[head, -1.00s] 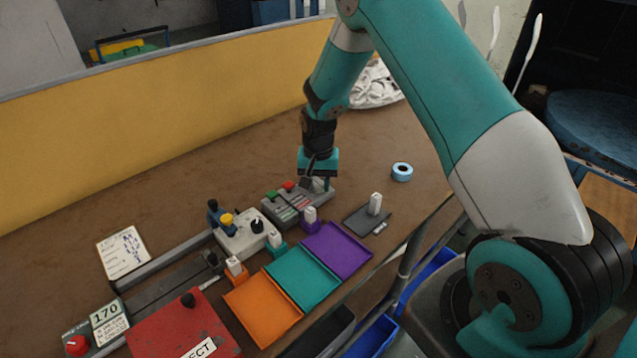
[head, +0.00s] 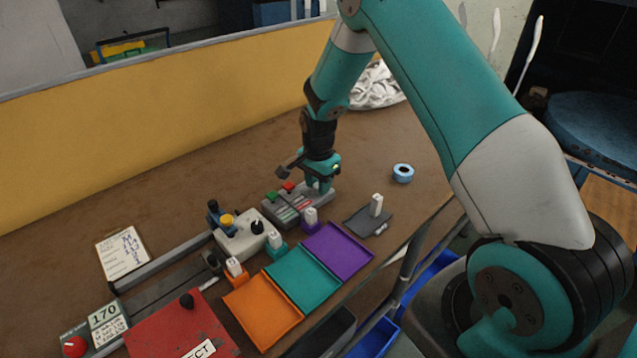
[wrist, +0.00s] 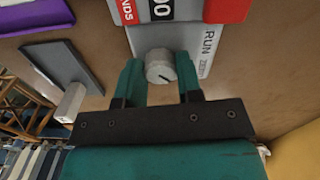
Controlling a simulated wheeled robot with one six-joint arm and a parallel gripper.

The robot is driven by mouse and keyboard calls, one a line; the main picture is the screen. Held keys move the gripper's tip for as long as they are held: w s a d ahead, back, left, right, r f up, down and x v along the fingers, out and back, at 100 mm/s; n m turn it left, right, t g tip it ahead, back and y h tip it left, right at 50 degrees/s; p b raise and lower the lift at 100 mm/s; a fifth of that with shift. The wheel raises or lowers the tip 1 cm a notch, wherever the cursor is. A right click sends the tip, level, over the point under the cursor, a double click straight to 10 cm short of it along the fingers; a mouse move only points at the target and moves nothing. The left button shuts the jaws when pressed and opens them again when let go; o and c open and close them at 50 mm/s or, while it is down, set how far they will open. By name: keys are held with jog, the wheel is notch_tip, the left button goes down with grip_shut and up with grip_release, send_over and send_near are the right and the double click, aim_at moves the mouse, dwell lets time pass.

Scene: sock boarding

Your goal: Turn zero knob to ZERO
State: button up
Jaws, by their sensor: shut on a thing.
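The zero knob (wrist: 160,66) is a small round light-grey knob with a dark pointer line on its face, on a light panel. The line slants towards the lower right in the wrist view. The words RUN and ZERO, the latter small and blurred, are printed to its right on the panel (wrist: 205,60). My gripper (wrist: 159,70) has its two teal fingers on either side of the knob and is shut on it. In the head view my gripper (head: 319,188) is down at the right end of the grey device (head: 290,211) and hides the knob.
A green and a red button (head: 289,186) sit on the device close to my gripper. A dark plate (head: 366,222) with a white upright piece, a purple tray (head: 338,250) and a blue tape roll (head: 403,173) lie nearby. Bare bench lies behind the device.

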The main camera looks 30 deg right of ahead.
dwell(0.4)
jog(key=o, duration=0.9)
jog(key=shift+o, duration=0.2)
notch_tip(320, 180, up, 18)
jog(key=b, duration=0.1)
jog(key=shift+f, duration=0.25)
